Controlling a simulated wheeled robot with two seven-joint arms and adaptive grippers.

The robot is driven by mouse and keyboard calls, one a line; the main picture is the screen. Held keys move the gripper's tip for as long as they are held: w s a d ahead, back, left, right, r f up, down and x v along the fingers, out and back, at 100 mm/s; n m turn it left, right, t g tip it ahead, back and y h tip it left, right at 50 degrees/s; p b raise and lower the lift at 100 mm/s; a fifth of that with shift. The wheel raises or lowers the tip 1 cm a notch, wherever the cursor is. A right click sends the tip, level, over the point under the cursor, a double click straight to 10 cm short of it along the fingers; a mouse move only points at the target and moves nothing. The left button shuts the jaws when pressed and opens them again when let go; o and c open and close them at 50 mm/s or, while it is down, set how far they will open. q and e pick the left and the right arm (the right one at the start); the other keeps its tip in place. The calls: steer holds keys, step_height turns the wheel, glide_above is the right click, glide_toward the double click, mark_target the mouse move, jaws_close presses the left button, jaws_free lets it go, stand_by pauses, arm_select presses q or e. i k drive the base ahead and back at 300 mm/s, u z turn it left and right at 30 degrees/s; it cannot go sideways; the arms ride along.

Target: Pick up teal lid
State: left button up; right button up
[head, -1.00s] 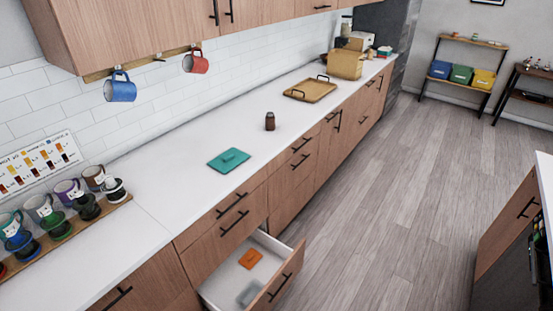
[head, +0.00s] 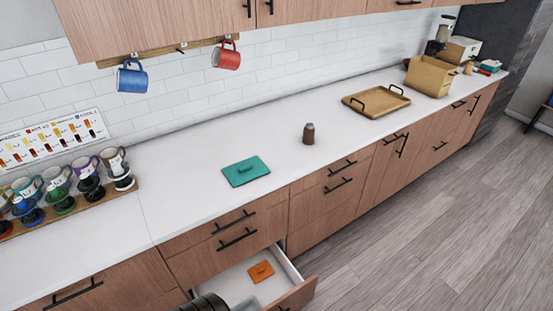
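The teal lid (head: 246,171) lies flat on the white counter, near its front edge and above the open drawer. It is a square lid with a raised handle on top. A dark rounded part of my own body shows at the bottom edge, in front of the drawer. Neither of my grippers can be made out in the head view.
An open drawer (head: 292,296) holding an orange lid (head: 261,271) juts out below the counter (head: 200,143). A brown shaker (head: 309,134) and a tray (head: 375,101) stand farther right. Mugs on a wooden board (head: 70,207) are at left. Blue (head: 132,77) and red (head: 226,55) mugs hang above.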

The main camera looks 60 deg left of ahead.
mark_target(237, 174)
steer(key=i, duration=2.55)
steer(key=u, duration=2.8)
steer(key=i, duration=0.5)
